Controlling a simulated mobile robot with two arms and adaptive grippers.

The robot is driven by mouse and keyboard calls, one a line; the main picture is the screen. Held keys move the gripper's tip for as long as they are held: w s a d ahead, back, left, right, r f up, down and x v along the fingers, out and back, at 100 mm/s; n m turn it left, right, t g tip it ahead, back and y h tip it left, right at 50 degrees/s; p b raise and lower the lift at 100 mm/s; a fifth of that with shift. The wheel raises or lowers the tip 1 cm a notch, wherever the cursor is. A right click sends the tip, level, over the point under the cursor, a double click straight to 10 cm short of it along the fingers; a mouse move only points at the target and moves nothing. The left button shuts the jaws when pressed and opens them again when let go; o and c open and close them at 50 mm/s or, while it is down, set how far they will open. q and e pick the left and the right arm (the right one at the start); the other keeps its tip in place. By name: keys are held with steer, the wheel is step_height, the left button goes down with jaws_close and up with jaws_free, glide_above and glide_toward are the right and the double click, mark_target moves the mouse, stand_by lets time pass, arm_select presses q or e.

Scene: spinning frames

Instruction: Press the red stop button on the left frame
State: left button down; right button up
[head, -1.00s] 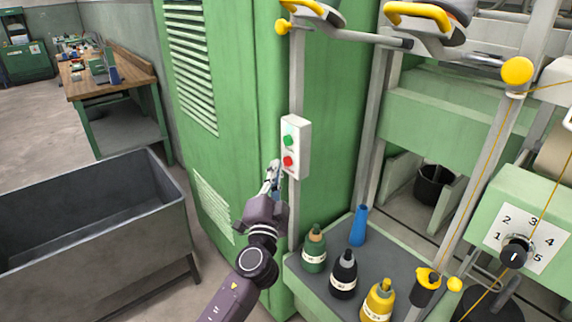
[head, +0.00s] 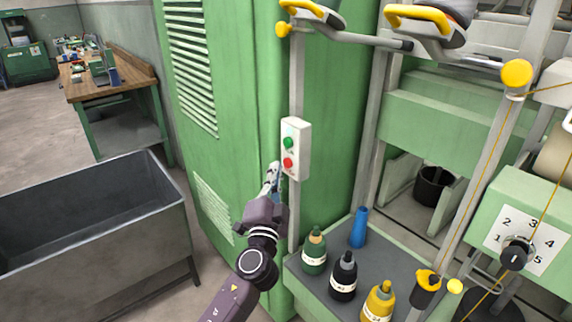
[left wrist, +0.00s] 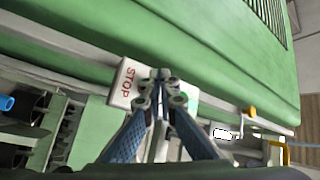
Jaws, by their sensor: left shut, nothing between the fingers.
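The red stop button (head: 288,162) sits low on a white switch box (head: 303,150), below a green button (head: 289,142). The box is fixed to a grey post in front of the green cabinet. My left gripper (head: 274,168) is shut and empty, just left of the red button in the head view. I cannot tell whether it touches the button. In the left wrist view the shut fingertips (left wrist: 160,75) overlap the white box (left wrist: 128,85), with the word STOP beside them. The fingers hide the red button there. My right gripper is not in view.
Yellow-handled levers (head: 320,12) stick out above the box. A grey metal bin (head: 90,220) stands left. The floor between bin and cabinet is narrow.

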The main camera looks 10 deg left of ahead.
arm_select(q)
steer(key=shift+w, duration=0.15)
steer(key=shift+w+d+b, duration=0.2)
steer(key=shift+d+b, duration=0.05)
steer(key=shift+b, duration=0.1)
steer(key=shift+w+d+b, duration=0.3)
steer(key=shift+w+b, duration=0.05)
steer(key=shift+w, duration=0.05)
stand_by(0.9)
steer(key=shift+s+a, duration=0.1)
stand_by(0.3)
steer(key=shift+s+a, duration=0.45)
steer(key=shift+s, duration=0.2)
steer(key=shift+s+a+p, duration=0.35)
steer(key=shift+s+a, duration=0.4)
steer(key=shift+s, duration=0.25)
steer(key=shift+s+a+p, duration=0.3)
steer(key=shift+s+a, duration=0.45)
steer(key=shift+s, duration=0.2)
